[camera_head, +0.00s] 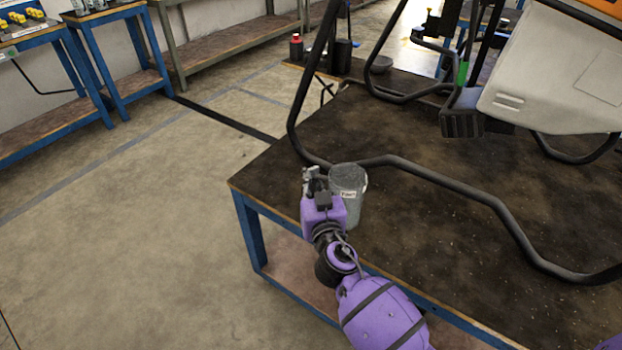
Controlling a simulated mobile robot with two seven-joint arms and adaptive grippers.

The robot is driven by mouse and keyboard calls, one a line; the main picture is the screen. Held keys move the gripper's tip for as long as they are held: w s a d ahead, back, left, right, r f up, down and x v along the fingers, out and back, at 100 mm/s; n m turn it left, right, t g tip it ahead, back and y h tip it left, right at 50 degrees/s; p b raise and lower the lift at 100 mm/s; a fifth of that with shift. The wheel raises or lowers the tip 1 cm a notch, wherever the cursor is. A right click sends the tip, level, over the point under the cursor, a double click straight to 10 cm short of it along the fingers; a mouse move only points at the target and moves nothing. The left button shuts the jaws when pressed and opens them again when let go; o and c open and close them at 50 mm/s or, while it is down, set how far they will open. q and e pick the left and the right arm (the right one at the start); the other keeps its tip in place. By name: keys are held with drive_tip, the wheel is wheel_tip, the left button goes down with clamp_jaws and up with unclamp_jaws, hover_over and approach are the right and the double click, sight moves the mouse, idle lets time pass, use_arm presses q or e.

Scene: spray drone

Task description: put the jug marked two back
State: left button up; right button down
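A grey jug (350,200) with a lid and a small white label stands upright at the near left edge of the dark work table (450,250). The writing on the label is too small to read for certain. The gripper's wrist covers some of the jug's lower left. I cannot tell whether the fingers hold the jug or its handle.
The drone's black tube frame (440,178) rises and runs across the table just behind the jug. The drone's white tank (555,80) is at the upper right. A red-capped bottle (296,47) stands at the back. Blue benches (110,60) line the wall; the floor at left is clear.

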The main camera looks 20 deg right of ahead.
drive_tip(key=shift+f, duration=0.15)
drive_tip(key=c, duration=1.9)
unclamp_jaws()
drive_tip(key=shift+r, duration=0.2)
drive_tip(key=s, duration=0.8)
drive_tip(key=s+a+b, duration=0.1)
drive_tip(key=s, duration=0.3)
drive_tip(key=shift+a, duration=0.1)
